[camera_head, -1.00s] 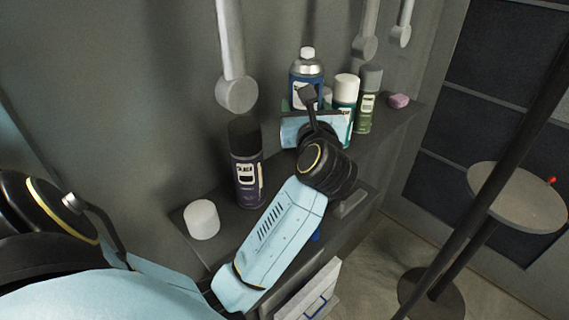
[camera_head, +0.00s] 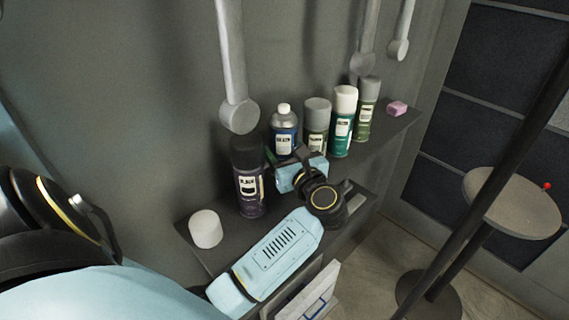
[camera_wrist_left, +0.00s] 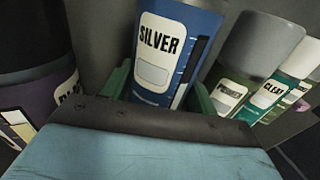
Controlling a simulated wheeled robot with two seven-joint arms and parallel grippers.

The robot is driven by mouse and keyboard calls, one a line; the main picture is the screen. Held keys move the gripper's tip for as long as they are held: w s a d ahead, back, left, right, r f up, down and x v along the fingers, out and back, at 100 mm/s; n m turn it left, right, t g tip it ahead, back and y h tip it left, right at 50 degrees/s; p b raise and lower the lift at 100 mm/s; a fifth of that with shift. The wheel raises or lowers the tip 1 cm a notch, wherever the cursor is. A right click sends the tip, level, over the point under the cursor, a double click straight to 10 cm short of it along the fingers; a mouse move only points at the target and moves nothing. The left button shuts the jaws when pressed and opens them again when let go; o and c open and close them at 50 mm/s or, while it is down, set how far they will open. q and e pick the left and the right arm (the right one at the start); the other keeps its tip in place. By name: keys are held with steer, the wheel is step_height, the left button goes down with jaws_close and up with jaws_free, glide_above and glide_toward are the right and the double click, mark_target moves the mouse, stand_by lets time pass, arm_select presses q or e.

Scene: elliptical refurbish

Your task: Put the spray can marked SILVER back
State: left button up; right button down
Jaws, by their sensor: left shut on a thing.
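The blue spray can (camera_head: 284,133) with a silver shoulder and white cap is upright at the shelf, between a dark purple can and a grey-capped can. The left wrist view shows its label reading SILVER (camera_wrist_left: 168,50). My left gripper (camera_head: 288,154) is shut around its lower body, with green fingers on both sides in the left wrist view (camera_wrist_left: 160,94). The gripper hides the can's base, so I cannot tell whether it touches the shelf (camera_head: 188,232). My right gripper is not in view.
A black-capped purple can (camera_head: 248,182) stands close at left. A grey-capped can (camera_head: 316,125), a white-capped green can (camera_head: 342,125) and another green can (camera_head: 367,108) stand at right. A white cylinder (camera_head: 206,229) and pink block (camera_head: 397,108) sit near the shelf ends.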

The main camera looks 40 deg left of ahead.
arm_select(q)
step_height(320, 180, down, 4)
steer(key=shift+f, duration=0.1)
stand_by(0.4)
steer(key=shift+f, duration=0.2)
steer(key=o, duration=1.5)
